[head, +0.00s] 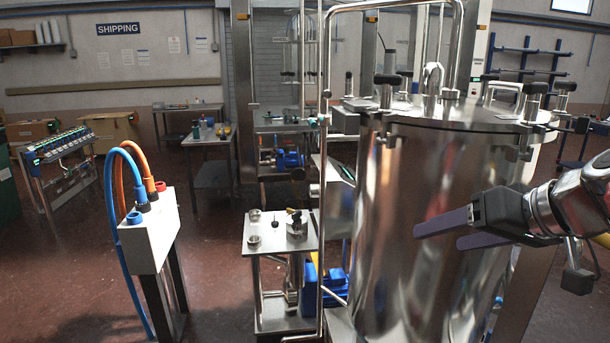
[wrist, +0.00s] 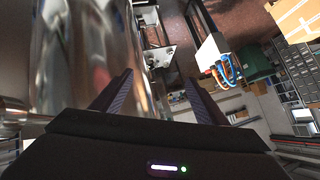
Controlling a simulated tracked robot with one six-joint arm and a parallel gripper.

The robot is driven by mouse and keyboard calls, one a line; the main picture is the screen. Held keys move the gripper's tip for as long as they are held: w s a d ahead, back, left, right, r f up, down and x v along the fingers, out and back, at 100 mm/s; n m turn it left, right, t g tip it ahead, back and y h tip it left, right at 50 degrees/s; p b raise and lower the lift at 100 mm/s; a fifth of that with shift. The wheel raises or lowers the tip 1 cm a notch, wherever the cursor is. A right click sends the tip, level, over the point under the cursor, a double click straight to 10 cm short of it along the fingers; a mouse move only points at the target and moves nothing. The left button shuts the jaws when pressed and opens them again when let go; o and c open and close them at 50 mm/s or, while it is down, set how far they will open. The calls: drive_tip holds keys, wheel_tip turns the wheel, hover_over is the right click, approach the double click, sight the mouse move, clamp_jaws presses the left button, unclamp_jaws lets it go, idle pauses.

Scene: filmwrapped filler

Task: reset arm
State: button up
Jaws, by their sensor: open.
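My gripper (head: 438,232) reaches in from the right in the head view, in front of the large shiny steel tank (head: 400,220). Its two dark purple fingers point left and are apart, with nothing between them. In the wrist view my gripper (wrist: 155,92) also shows two separated fingers with an empty gap. The tank (wrist: 75,60) fills the left of the wrist view. I cannot tell the exact distance between the fingers and the tank wall.
A small steel table (head: 283,240) with small metal parts stands left of the tank. A grey box (head: 150,240) on posts, with blue and orange hoses, stands further left. Black clamp knobs (head: 387,80) stick up from the tank lid. Open red-brown floor (head: 225,290) lies between box and table.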

drive_tip(key=s+a+f+g+h, duration=0.1)
drive_tip(key=s+a+f+h, duration=0.1)
drive_tip(key=s+a+f, duration=0.2)
drive_tip(key=s+a+f+g+h, duration=0.2)
drive_tip(key=s+a+f, duration=0.2)
drive_tip(key=s+f, duration=0.6)
wheel_tip(320, 180, down, 6)
drive_tip(key=shift+s+a+f+h, duration=0.1)
drive_tip(key=shift+s+a+h, duration=0.1)
drive_tip(key=shift+h, duration=0.1)
drive_tip(key=shift+c, duration=0.7)
